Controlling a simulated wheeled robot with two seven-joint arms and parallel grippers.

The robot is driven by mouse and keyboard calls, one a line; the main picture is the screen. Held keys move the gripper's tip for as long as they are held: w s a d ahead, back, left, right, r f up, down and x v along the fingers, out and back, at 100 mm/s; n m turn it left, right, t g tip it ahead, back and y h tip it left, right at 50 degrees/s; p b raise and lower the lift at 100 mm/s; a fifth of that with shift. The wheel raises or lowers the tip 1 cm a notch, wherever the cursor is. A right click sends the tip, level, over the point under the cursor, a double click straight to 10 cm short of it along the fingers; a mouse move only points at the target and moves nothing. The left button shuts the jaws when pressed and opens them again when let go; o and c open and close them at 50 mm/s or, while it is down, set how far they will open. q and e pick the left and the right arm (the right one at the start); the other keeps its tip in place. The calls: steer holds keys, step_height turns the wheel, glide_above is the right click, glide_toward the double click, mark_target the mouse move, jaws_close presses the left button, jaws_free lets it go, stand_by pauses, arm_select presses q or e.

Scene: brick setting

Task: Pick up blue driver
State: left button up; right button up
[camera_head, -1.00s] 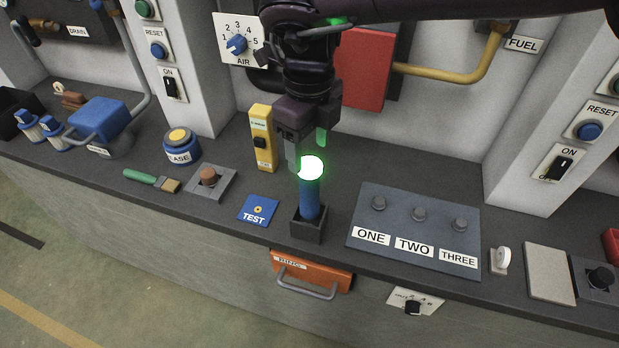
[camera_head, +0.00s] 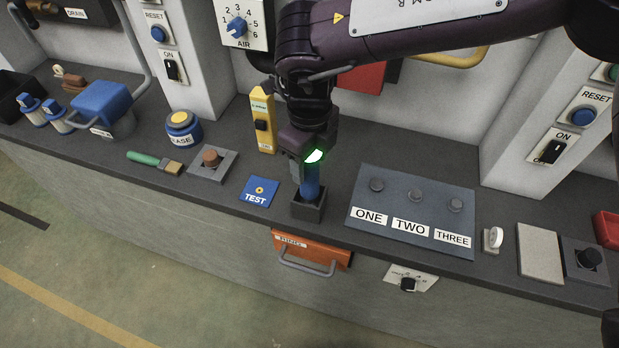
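The blue driver (camera_head: 310,184) stands upright in a small dark square holder (camera_head: 308,211) near the front edge of the counter. Only its blue handle shows; its lower end is hidden in the holder. My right gripper (camera_head: 306,170) comes down from above, with its fingers at the upper part of the handle. One finger shows at the left side of the handle; the other is hard to make out, so I cannot tell whether they are closed on it. My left gripper is not in view.
A yellow box-shaped device (camera_head: 262,122) stands behind to the left. A blue TEST plate (camera_head: 259,191) lies left of the holder, and a grey ONE-TWO-THREE panel (camera_head: 412,205) lies right. An orange drawer (camera_head: 322,252) with a handle is below the counter edge.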

steer(key=c, duration=0.9)
steer(key=shift+w, duration=0.1)
jaws_close()
steer(key=shift+r, duration=0.15)
